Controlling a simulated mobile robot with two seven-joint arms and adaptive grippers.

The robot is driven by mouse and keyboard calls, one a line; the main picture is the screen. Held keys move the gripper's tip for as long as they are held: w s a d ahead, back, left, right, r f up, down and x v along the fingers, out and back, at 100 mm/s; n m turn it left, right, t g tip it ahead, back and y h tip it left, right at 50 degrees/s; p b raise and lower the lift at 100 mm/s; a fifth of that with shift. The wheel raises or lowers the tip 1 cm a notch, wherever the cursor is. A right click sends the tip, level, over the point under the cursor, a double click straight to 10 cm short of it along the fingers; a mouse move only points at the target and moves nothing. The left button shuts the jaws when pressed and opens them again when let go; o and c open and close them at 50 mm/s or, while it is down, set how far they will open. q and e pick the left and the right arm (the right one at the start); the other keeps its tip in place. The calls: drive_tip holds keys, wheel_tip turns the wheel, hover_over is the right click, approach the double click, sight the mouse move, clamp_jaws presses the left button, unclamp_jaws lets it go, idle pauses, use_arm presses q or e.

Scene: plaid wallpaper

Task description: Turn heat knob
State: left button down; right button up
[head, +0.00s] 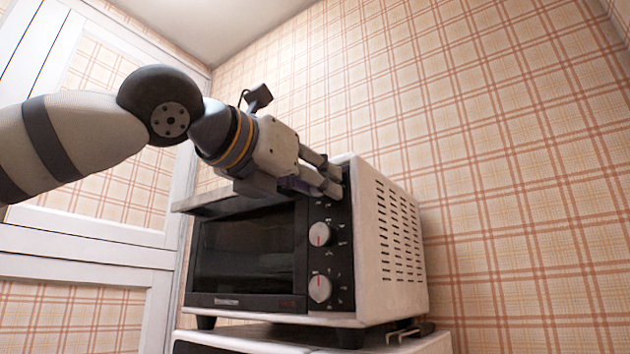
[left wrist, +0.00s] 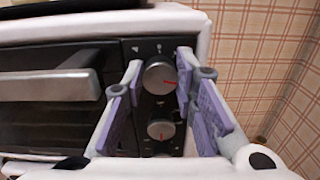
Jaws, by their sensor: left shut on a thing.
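A white toaster oven (head: 395,240) has a dark front panel with knobs in a column at its right edge. My left gripper (head: 335,178) is at the top of this panel. Its purple-padded fingers (left wrist: 160,65) are shut on the top knob (left wrist: 160,77), one on each side. This silver knob has a red mark toward the right in the left wrist view. In the head view the gripper hides it. The middle knob (head: 320,234) and bottom knob (head: 319,288) are clear of the gripper. My right gripper is not in view.
The oven door's handle (head: 222,200) juts out at left below my left wrist and shows close in the left wrist view (left wrist: 72,88). The oven stands on a white surface (head: 270,338). The plaid wall (head: 520,180) is behind; a white-framed door is at left.

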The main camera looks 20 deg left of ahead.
use_arm(q)
drive_tip(key=n, duration=1.1)
drive_tip(key=shift+a, duration=0.1)
idle(0.5)
drive_tip(key=c, duration=1.3)
unclamp_jaws()
drive_tip(key=v, duration=1.2)
